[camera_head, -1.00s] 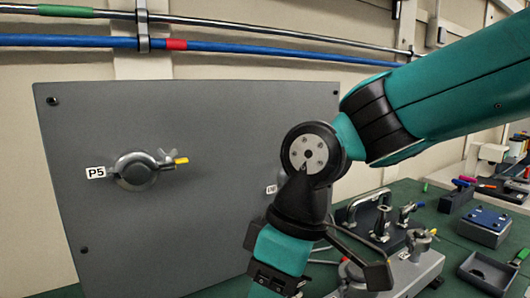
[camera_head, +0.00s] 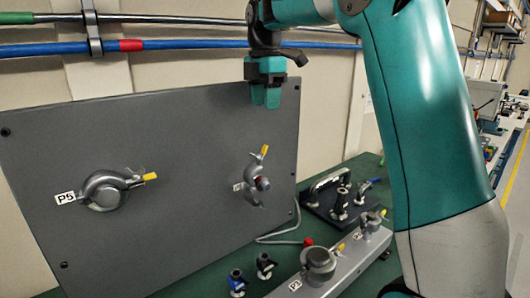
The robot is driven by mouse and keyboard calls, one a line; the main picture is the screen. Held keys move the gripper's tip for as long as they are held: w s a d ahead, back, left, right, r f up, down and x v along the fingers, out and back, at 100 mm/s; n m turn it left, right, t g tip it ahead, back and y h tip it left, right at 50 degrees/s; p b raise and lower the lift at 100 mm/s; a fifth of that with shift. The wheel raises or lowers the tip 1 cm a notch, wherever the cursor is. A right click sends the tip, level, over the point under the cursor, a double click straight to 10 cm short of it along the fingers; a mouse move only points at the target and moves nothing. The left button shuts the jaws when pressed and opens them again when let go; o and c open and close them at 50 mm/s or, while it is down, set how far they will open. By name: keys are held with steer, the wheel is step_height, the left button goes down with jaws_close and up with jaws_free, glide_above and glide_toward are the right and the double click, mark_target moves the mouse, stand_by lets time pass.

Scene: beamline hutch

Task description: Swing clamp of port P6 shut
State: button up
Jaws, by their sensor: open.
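Port P6 (camera_head: 263,184) is on the right part of the grey panel (camera_head: 150,130), with a small white label (camera_head: 238,187) at its left that is too small to read. Its grey metal clamp (camera_head: 248,173) appears swung open around the port, with a yellow-tipped lever (camera_head: 264,152) pointing up and another part hanging below. My gripper (camera_head: 265,103) is above the port near the panel's top edge, fingers pointing down, apart from the clamp. It is open and empty; the gap between the fingers is hard to see.
Port P5 (camera_head: 105,191), at the panel's left, has a clamp closed around it. Blue and metal pipes (camera_head: 190,44) run along the wall behind my gripper. A metal block with clamped fittings (camera_head: 320,262), small connectors (camera_head: 265,264) and a handled black plate (camera_head: 325,205) stand on the green bench.

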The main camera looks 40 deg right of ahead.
mark_target(265, 147)
step_height(265, 147, down, 14)
steer(key=shift+f+p, duration=0.1)
steer(key=shift+p, duration=0.85)
steer(key=shift+c, duration=0.2)
jaws_close()
